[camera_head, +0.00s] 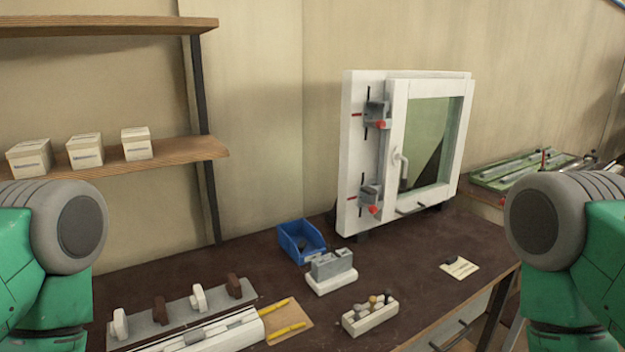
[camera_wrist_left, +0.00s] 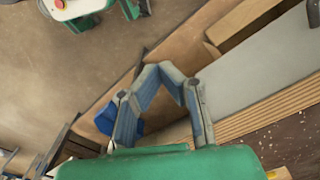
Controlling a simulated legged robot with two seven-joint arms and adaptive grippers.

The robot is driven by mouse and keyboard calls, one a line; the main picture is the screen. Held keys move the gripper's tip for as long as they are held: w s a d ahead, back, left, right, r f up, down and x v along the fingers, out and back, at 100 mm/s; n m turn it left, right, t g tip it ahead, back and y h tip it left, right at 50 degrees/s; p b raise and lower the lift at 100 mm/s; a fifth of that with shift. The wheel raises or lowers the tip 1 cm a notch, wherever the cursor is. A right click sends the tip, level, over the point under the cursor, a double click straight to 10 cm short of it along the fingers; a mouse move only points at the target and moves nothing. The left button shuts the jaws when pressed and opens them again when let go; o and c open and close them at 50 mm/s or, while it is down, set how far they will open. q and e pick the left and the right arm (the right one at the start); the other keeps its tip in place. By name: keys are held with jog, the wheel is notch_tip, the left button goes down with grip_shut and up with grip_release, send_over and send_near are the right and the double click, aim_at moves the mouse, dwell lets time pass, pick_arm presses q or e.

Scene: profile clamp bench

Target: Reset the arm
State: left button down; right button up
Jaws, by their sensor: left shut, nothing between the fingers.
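My left gripper (camera_wrist_left: 160,71) shows in the left wrist view, its two blue-grey fingers bent in so that the tips meet. It is shut and empty. Behind it are a wooden edge and a pale flat surface; I cannot tell how far they are. In the head view only green and grey parts of my two arms show, at the left and right edges. Neither gripper is in the head view, and my right gripper is in no view.
The dark bench (camera_head: 400,252) holds a white window frame (camera_head: 352,130) with two clamps, a blue bin (camera_head: 302,252), a grey block on a white base (camera_head: 330,284), a white block with several pegs (camera_head: 369,318), and a rail fixture (camera_head: 180,320). Shelves (camera_head: 185,150) are at left.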

pick_arm(q)
notch_tip(320, 180, down, 13)
jog(key=w+d+b, duration=0.1)
jog(key=b, duration=1)
jog(key=shift+w+m+b, duration=0.35)
jog(key=shift+m+b, duration=0.05)
jog(key=shift+w+d+r, duration=0.1)
jog(key=shift+w+d, duration=0.05)
jog(key=shift+d, duration=0.25)
jog(key=shift+a, duration=0.2)
